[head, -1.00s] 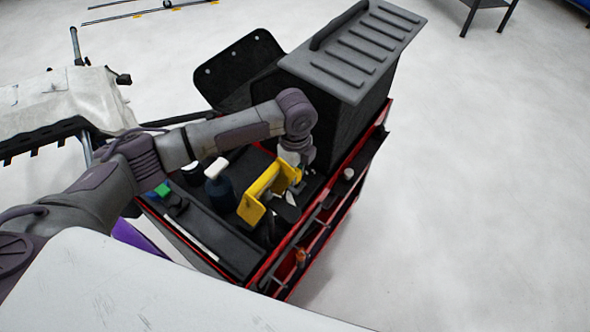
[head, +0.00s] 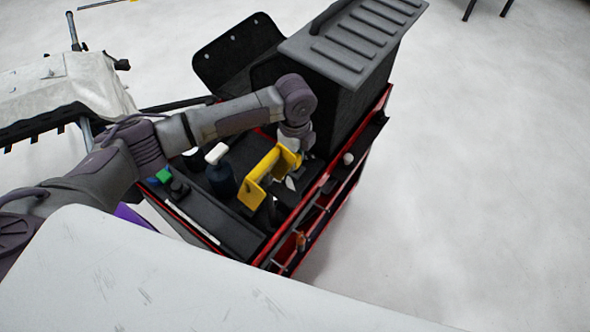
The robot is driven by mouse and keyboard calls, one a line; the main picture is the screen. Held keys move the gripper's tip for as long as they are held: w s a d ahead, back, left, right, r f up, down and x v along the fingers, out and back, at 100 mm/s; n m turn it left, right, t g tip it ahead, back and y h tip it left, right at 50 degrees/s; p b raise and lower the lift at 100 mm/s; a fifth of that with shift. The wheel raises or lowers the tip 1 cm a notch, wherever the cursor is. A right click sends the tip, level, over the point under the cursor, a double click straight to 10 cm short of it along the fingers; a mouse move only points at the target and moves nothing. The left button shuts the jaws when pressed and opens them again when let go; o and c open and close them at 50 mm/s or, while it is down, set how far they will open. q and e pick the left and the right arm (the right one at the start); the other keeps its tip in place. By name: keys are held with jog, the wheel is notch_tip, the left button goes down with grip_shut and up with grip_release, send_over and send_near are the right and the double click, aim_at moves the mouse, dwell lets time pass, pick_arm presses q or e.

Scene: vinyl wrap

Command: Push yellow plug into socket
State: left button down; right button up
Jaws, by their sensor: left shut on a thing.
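A yellow bracket-shaped piece (head: 254,193) shows in the top tray of a red and black cart. It is the only large yellow thing in view, and I cannot tell whether it is the plug. My left gripper (head: 291,162) reaches down into the tray at the far end of this yellow piece. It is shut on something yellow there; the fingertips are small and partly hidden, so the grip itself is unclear. I cannot make out a socket. My right gripper is not in view.
A dark bottle with a white cap (head: 216,154) stands left of the yellow piece. A tall black ribbed box (head: 345,55) rises behind my left gripper. A pale work surface (head: 150,275) fills the lower left.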

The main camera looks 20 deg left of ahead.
pick_arm(q)
jog(key=shift+f, duration=0.65)
dwell(0.6)
jog(key=shift+f, duration=0.25)
dwell(1.1)
jog(key=c, duration=0.9)
grip_release()
jog(key=shift+o, duration=0.2)
notch_tip(320, 180, up, 12)
